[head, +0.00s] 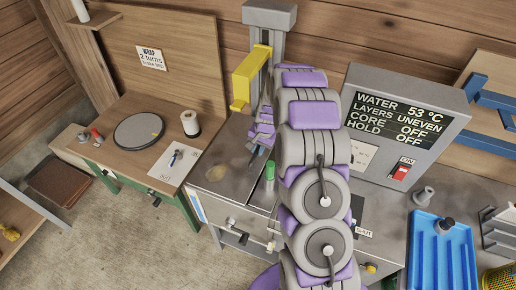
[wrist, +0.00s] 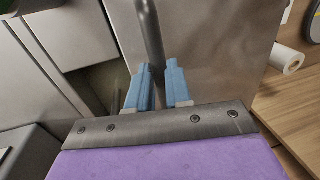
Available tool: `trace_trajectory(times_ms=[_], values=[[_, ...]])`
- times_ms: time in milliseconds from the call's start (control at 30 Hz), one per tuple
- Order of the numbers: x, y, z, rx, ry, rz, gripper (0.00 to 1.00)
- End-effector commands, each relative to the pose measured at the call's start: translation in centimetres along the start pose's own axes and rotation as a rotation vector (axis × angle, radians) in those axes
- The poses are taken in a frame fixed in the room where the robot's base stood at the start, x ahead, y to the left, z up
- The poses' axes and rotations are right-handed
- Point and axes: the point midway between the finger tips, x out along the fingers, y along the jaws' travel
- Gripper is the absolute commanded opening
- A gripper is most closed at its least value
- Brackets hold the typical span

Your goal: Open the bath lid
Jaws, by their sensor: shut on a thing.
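My gripper (wrist: 160,72) has two blue fingers, close together with a narrow gap. They are shut on the lower end of a grey metal bar (wrist: 150,28), which looks like the bath lid's handle. A steel panel (wrist: 215,45), seemingly the bath lid, lies beside the bar. In the head view, the steel bath top (head: 218,180) is left of my arm. Whether the lid is raised cannot be told.
A control box (head: 405,115) reads water 53 °C, layers uneven, core off, hold off. A yellow bracket (head: 250,75) stands on a post behind the bath. A wooden bench (head: 120,150) with a round dark plate is at left. A blue tray (head: 440,250) is at right.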

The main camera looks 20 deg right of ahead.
Motion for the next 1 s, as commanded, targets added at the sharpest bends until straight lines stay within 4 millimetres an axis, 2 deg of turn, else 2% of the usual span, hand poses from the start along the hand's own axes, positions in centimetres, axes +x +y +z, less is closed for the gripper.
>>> trace_trajectory(times_ms=[367,567,800,1000], values=[[-0.4,-0.1,0.0,-0.001,0.000,0.011,0.00],[-2.2,-1.1,-0.2,-0.002,0.002,0.083,0.00],[-4.6,-3.3,-0.1,-0.001,0.005,0.136,0.00],[-5.0,-3.9,-0.1,0.000,0.002,0.137,0.00]])
